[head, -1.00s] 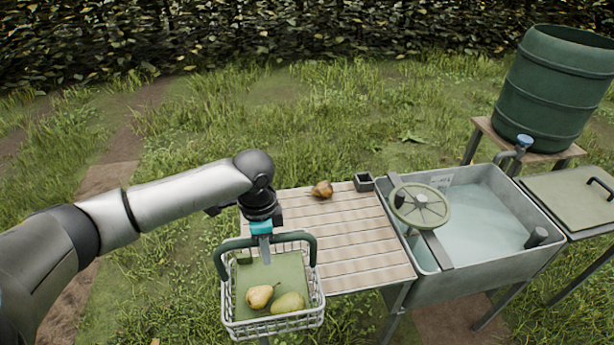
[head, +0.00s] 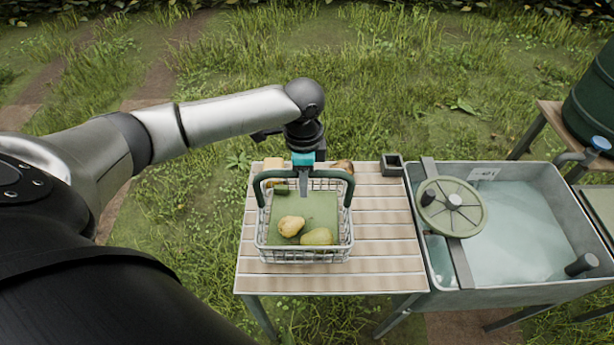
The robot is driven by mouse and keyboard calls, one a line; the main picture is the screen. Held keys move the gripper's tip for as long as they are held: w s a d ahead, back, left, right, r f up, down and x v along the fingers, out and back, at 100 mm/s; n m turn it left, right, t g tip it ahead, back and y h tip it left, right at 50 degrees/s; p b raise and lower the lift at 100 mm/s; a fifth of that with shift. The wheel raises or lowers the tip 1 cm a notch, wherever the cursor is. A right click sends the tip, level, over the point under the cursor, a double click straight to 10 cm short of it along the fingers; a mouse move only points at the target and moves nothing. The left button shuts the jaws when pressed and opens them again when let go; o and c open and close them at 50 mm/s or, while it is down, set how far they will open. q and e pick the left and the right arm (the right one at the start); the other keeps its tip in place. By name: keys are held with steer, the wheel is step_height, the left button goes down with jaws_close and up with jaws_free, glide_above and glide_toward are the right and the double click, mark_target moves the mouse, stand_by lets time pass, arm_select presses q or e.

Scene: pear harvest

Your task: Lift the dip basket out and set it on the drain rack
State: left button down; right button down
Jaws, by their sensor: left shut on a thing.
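The dip basket (head: 262,240) is a white wire basket with a dark green handle and a green inside floor. Two pears lie in it, a yellow one (head: 291,226) and a greener one (head: 318,237). My left gripper (head: 303,184) is shut on the middle of the handle from above. The basket hangs upright over the left part of the slatted wooden drain rack (head: 385,235). I cannot tell whether its bottom touches the slats. My right gripper is out of view.
The water-filled sink (head: 487,286) with a round green wheel (head: 470,213) stands at right. The rack's right part is clear.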

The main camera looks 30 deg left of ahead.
arm_select(q)
step_height(320, 180, down, 4)
steer(key=b, duration=0.3)
steer(key=shift+f, duration=0.1)
steer(key=shift+s+d+f+p, duration=0.3)
steer(key=shift+s+f+p, duration=0.15)
steer(key=shift+f, duration=0.1)
stand_by(0.8)
steer(key=c, duration=0.7)
jaws_free()
step_height(320, 180, up, 15)
steer(key=shift+w+a+r+p, duration=0.1)
steer(key=shift+r+p, duration=0.05)
steer(key=shift+p, duration=0.45)
